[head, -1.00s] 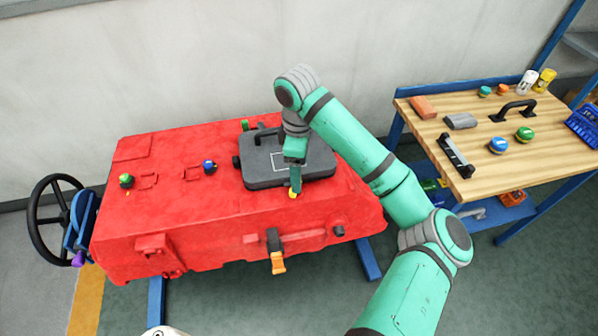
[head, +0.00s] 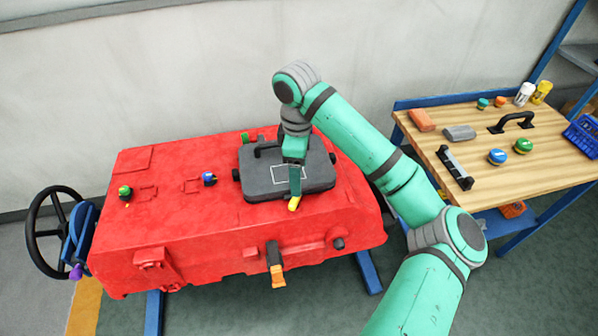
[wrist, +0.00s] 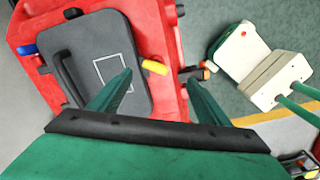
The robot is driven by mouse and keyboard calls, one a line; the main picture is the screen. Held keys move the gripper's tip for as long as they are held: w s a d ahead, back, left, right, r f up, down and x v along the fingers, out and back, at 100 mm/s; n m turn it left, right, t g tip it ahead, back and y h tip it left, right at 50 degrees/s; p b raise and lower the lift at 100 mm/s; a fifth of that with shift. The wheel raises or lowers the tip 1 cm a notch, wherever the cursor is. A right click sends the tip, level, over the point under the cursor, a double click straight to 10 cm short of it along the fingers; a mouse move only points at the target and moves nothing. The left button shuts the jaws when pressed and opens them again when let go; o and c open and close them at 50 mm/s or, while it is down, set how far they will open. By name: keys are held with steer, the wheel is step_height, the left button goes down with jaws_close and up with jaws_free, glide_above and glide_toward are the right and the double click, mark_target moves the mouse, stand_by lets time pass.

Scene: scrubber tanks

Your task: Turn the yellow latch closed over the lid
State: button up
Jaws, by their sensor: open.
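The yellow latch (head: 293,204) sits at the front edge of the dark grey lid (head: 262,188) on the red tank. In the wrist view the latch (wrist: 155,67) lies between my finger tips, and its inner end is close to the edge of the lid (wrist: 112,36). I cannot tell whether it overlaps the lid. My gripper (head: 295,192) points down at the lid's front edge. In the wrist view my gripper (wrist: 160,76) is open, with one finger over the lid and the other outside its edge. Neither finger clearly touches the latch.
The red tank (head: 180,225) carries a blue knob (head: 209,179) and a green knob (head: 125,193). An orange-tipped lever (head: 277,275) hangs on its front, and a black wheel (head: 35,225) is at left. A wooden workbench (head: 480,185) with several parts stands right.

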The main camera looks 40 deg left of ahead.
step_height(320, 180, up, 11)
stand_by(0.7)
steer(key=shift+a+f, duration=0.1)
steer(key=shift+c, duration=0.6)
